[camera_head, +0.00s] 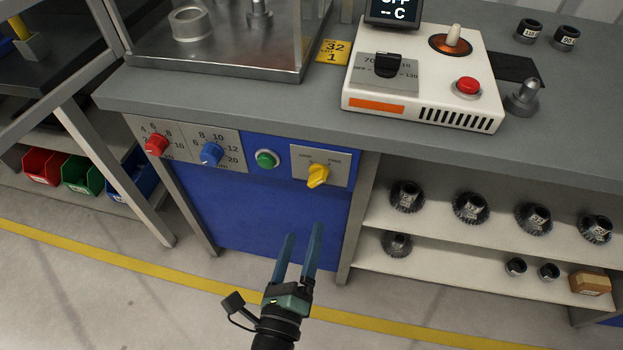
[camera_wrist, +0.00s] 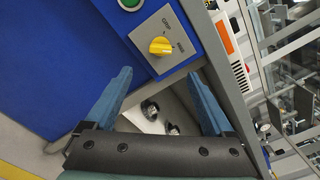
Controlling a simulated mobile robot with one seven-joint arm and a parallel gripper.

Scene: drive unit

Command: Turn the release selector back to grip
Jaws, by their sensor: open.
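The release selector is a yellow knob (camera_head: 318,175) on a grey plate (camera_head: 335,178), at the right end of the blue front panel. The plate has a small label on each side above the knob. The knob looks tilted toward the right-hand label, which seems to read FREE. My gripper (camera_head: 304,232) is open and empty, below the selector and apart from it. In the wrist view, the knob (camera_wrist: 160,46) shows upright on its tilted plate, beyond and between the blue fingertips (camera_wrist: 159,74).
Left of the selector are a green button (camera_head: 267,159), a blue dial (camera_head: 211,153) and a red dial (camera_head: 156,145). The worktop edge overhangs above. Shelves (camera_head: 470,240) with several gears lie to the right. The floor in front is clear.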

